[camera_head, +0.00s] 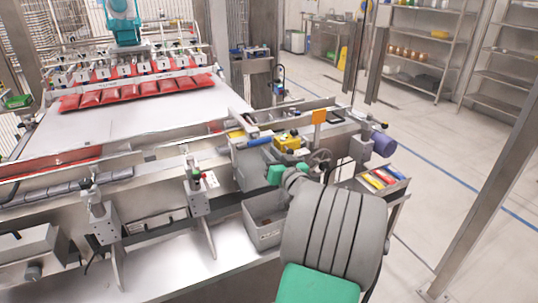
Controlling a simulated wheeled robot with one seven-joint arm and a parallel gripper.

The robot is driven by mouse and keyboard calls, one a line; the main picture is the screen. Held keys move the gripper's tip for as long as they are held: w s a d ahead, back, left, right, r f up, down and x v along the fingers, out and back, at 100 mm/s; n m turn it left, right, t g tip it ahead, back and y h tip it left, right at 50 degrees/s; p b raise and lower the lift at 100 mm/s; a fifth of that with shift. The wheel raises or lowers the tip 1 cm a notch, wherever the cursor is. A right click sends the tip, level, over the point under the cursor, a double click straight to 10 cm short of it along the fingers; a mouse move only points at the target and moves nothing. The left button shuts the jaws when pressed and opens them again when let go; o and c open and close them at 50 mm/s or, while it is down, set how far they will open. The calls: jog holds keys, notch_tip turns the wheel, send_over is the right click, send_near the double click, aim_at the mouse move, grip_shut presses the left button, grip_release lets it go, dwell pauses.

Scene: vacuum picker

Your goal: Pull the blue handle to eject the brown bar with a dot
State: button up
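A blue handle (259,141) lies slanted on the metal machine near the middle of the picture. I cannot make out a brown bar with a dot. My grey and green arm reaches up from the bottom right. The small green end of my gripper (277,175) is just below and right of the blue handle, seemingly apart from it. Its fingers are too small and hidden to tell whether they are open or shut.
A grey open bin (262,232) hangs below the handle. A yellow block (289,143) and a handwheel (320,159) sit right of it. A tray (398,187) with red, yellow and blue items is further right. Red packs (145,87) lie at the back left.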

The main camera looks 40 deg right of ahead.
grip_shut()
jog(key=shift+c, duration=2.1)
grip_release()
jog(key=o, duration=2.2)
jog(key=b+v, duration=0.1)
jog(key=v, duration=0.6)
jog(key=shift+s+a+b, duration=0.15)
jog(key=shift+s+b, duration=0.2)
jog(key=shift+s, duration=0.05)
